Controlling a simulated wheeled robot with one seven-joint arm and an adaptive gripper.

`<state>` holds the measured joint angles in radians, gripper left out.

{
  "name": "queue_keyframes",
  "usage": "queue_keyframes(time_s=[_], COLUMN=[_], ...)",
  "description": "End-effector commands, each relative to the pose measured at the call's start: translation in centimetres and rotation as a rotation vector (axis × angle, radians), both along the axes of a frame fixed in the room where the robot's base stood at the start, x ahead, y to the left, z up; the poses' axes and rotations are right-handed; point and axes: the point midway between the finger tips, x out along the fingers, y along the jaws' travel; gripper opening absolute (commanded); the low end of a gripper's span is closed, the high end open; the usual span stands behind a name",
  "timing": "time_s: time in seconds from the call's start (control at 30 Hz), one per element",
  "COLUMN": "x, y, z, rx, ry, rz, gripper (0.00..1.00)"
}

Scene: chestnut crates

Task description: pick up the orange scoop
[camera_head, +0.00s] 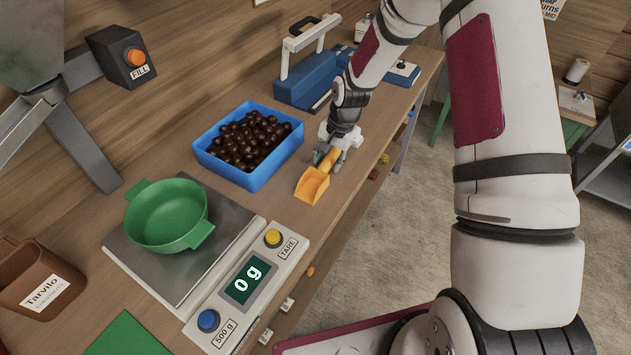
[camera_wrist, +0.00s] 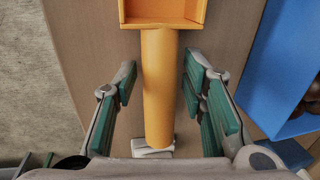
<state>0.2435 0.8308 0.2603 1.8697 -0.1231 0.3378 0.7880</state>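The orange scoop (camera_head: 312,184) lies on the wooden table, to the right of the blue crate. In the wrist view its handle (camera_wrist: 158,85) runs down the middle of the picture, with the pan (camera_wrist: 165,12) at the top. My gripper (camera_head: 327,157) is at the scoop's handle. In the wrist view my gripper (camera_wrist: 158,80) is open, with one finger on each side of the handle and a gap on both sides. A small whitish piece shows at the handle's lower end.
A blue crate (camera_head: 250,187) of chestnuts stands close to the left of the scoop. A scale (camera_head: 250,285) with a green pan (camera_head: 167,214) and a "0 g" display is nearer. A blue device with a lever (camera_head: 306,82) stands behind. The table's right edge is close to the scoop.

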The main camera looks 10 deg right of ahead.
Motion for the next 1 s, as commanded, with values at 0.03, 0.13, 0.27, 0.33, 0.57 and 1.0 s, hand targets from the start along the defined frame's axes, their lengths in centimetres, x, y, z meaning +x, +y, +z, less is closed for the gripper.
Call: queue_keyframes(time_s=[0.03,0.13,0.27,0.33,0.57,1.0], x=[0.0,0.0,0.0,0.0,0.0,-3.3], y=[0.0,0.0,0.0,0.0,0.0,0.1], z=[0.0,0.0,0.0,0.0,0.4,3.9], rx=[0.000,0.000,0.000,0.000,0.000,-0.001], ry=[0.000,0.000,0.000,0.000,0.000,0.004], rz=[0.000,0.000,0.000,0.000,0.000,-0.001], gripper=[0.20,0.00,0.00,0.00,0.00,0.00])
